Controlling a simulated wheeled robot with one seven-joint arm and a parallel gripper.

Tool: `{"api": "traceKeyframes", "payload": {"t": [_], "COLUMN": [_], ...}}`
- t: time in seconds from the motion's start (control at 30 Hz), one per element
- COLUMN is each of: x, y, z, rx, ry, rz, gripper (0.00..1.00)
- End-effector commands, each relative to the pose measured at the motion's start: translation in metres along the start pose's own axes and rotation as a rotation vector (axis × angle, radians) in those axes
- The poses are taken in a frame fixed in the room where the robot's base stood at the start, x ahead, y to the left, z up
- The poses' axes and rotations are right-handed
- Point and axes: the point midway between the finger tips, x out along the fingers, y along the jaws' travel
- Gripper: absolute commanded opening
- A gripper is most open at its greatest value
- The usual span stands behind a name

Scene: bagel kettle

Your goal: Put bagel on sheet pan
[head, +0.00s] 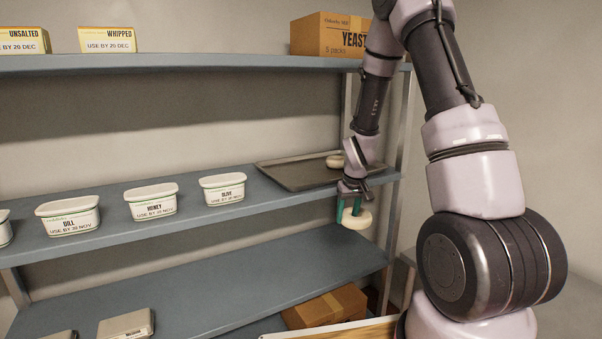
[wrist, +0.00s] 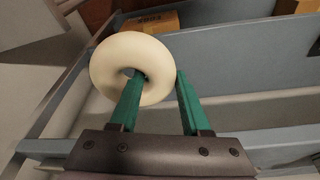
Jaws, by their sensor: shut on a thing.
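My gripper (head: 350,208) is shut on a pale bagel (head: 358,220). In the wrist view, one green finger of my gripper (wrist: 161,76) goes into the hole of the bagel (wrist: 108,62) and the other is outside its ring. In the head view the held bagel hangs in front of the middle shelf, just below its front edge in the picture. The dark sheet pan (head: 292,178) lies on the middle shelf at its right end, behind and above my gripper in the picture. A second bagel (head: 334,162) sits at the pan's right side, partly hidden by my arm.
Several white tubs, among them Olive (head: 222,188) and Honey (head: 150,203), stand left of the pan on the middle shelf (head: 275,207). The upper shelf (head: 200,62) with a yeast box (head: 328,35) is above. A right-hand shelf post (head: 390,225) is close to my gripper.

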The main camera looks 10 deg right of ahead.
Motion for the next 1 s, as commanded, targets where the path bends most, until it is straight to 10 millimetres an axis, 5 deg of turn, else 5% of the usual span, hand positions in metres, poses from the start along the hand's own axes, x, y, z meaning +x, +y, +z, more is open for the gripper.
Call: {"api": "traceKeyframes", "payload": {"t": [0.3,0.5,0.8,1.0], "x": [-0.086,-0.118,-0.135,-0.127], "y": [0.008,0.008,0.004,-0.007], "z": [0.004,0.025,0.042,0.010], "rx": [-0.346,-0.556,-0.719,-0.734], "ry": [0.006,-0.001,-0.002,-0.001], "rz": [-0.095,-0.153,-0.197,-0.204], "gripper": [0.00,0.00,0.00,0.00]}}
